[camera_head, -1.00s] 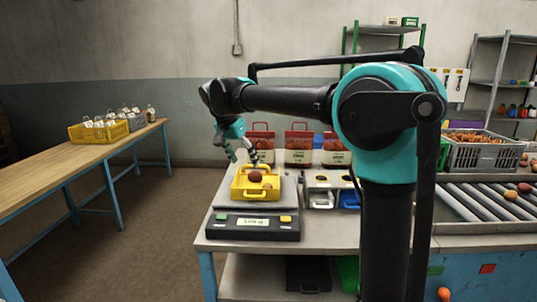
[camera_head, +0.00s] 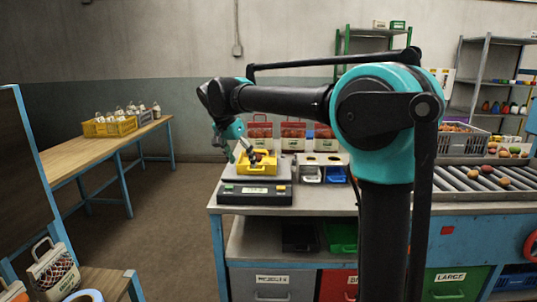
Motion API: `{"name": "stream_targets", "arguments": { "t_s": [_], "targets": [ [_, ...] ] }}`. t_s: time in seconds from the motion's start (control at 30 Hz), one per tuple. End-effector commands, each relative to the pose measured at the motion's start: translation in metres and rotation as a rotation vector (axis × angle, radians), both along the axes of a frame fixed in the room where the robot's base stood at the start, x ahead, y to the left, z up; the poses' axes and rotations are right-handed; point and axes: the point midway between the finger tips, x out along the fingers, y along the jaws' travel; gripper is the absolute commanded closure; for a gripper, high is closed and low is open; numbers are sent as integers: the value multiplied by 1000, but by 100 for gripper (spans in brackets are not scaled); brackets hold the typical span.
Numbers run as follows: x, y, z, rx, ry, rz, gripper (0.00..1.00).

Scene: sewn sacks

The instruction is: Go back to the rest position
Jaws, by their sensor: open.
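My gripper (camera_head: 248,155) is open, its fingers pointing down at the yellow tray (camera_head: 257,171). The tray sits on the scale (camera_head: 254,192) on the workbench. Dark and reddish round items (camera_head: 264,157) show in the tray, partly hidden by the fingers. I cannot tell whether the fingers touch them. My arm reaches left across the bench from its column on the right.
Red sacks (camera_head: 293,136) stand behind the scale, beside a holder with white and blue bins (camera_head: 336,174). A roller conveyor (camera_head: 490,178) is on the right. A wooden table (camera_head: 95,148) with a yellow crate (camera_head: 108,128) stands left. Floor between is clear.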

Motion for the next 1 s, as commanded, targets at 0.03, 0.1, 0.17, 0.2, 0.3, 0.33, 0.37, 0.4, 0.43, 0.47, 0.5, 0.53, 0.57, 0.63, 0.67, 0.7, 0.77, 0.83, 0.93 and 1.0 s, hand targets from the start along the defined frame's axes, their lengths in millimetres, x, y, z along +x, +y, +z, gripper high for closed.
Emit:
{"name": "stream_targets", "arguments": {
  "t_s": [0.03, 0.1, 0.17, 0.2, 0.3, 0.33, 0.37, 0.4, 0.43, 0.47, 0.5, 0.53, 0.57, 0.63, 0.67, 0.7, 0.77, 0.83, 0.93, 1.0],
  "targets": [
    [0, -3, -2, 0, 2, 2, 31],
    [-1, -13, -9, 4, 8, 13, 31],
    [-2, -20, -14, 6, 13, 23, 31],
    [-3, -25, -18, 8, 17, 30, 31],
    [-6, -39, -28, 13, 28, 50, 31],
    [-7, -43, -31, 13, 30, 58, 31],
    [-8, -48, -35, 15, 33, 63, 31],
    [-10, -56, -41, 18, 38, 75, 31],
    [-12, -61, -45, 21, 41, 83, 31],
    [-14, -68, -50, 23, 45, 92, 31],
    [-16, -77, -57, 26, 49, 104, 31],
    [-19, -84, -63, 28, 54, 116, 31],
    [-22, -91, -69, 32, 58, 126, 31],
    [-30, -110, -84, 39, 64, 155, 31],
    [-35, -119, -91, 42, 67, 168, 31],
    [-42, -132, -102, 47, 72, 186, 31],
    [-55, -153, -121, 56, 76, 221, 31],
    [-77, -181, -147, 66, 77, 267, 31],
    [-118, -220, -190, 79, 70, 342, 31],
    [-148, -241, -217, 85, 59, 394, 31]
  ]
}}
